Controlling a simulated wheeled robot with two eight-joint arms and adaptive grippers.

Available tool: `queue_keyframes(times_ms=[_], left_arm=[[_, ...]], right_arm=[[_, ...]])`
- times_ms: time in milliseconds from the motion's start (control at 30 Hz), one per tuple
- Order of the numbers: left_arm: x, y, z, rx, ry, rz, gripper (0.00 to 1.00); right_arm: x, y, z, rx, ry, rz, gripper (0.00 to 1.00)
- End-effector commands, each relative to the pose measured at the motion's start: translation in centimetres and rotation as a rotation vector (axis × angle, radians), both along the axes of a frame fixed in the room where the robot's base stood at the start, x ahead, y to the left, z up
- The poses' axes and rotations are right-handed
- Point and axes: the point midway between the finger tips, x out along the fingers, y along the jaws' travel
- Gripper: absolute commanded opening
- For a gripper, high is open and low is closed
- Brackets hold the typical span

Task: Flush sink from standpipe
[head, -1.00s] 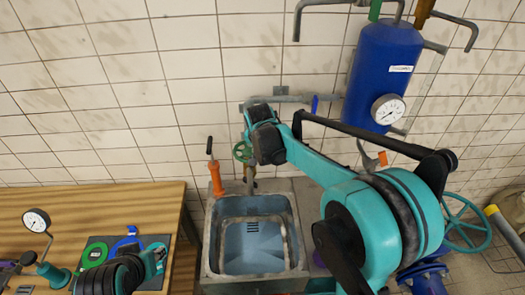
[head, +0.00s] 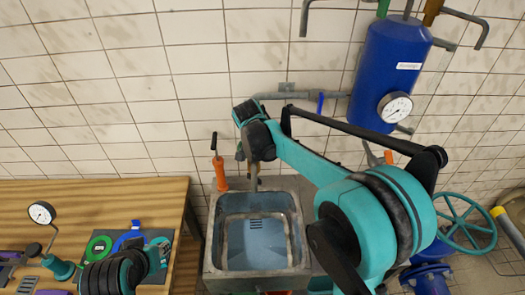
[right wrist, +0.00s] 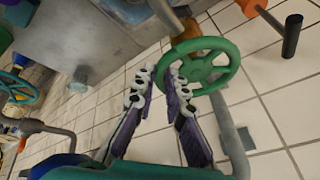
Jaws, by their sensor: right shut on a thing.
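A grey standpipe (head: 253,183) comes down at the back of the metal sink (head: 211,243). The sink's basin looks bluish with a slotted grate; I cannot tell whether water stands in it. In the right wrist view, a green handwheel (right wrist: 228,55) sits on the pipe. My right gripper (right wrist: 160,78) has its two fingers on either side of the wheel's near rim and is shut on it. In the head view, my right wrist hides that gripper and most of the wheel. My left arm shows at lower left, but its gripper cannot be made out.
A blue tank (head: 385,80) with a pressure gauge (head: 395,107) hangs on the tiled wall. A blue lever (head: 320,102) is on the grey pipe. A wooden bench (head: 90,200) holds a gauge and tools. A teal handwheel (head: 466,222) is at right.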

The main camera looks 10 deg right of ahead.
Motion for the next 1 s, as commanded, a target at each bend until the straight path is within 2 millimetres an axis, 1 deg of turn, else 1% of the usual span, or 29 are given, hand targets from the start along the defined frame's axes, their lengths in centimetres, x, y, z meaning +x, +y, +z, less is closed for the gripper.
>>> queue_keyframes(times_ms=[67,100,167,200,467,567,667,1000], left_arm=[[0.0,0.0,0.0,0.0,0.0,0.0,0.33],[0.0,0.0,0.0,0.0,0.0,0.0,0.33],[0.0,0.0,0.0,0.0,0.0,0.0,0.33],[0.0,0.0,0.0,0.0,0.0,0.0,0.33],[0.0,0.0,0.0,0.0,0.0,0.0,0.33],[0.0,0.0,0.0,0.0,0.0,0.0,0.33],[0.0,0.0,0.0,0.0,0.0,0.0,0.33],[0.0,0.0,0.0,0.0,0.0,0.0,0.33]], right_arm=[[-0.2,0.2,-0.1,0.005,0.005,0.002,0.0],[-0.2,0.2,-0.1,0.005,0.005,0.002,0.14],[-0.2,0.2,-0.1,0.004,0.004,0.002,0.3],[-0.1,0.2,-0.1,0.004,0.004,0.002,0.33],[-0.1,0.1,0.0,0.003,0.002,0.002,0.33],[-0.3,0.2,0.4,0.002,0.002,0.001,0.33],[-0.7,0.6,1.7,0.002,0.002,0.001,0.33],[-3.4,2.3,8.2,0.001,0.002,0.003,0.33]])
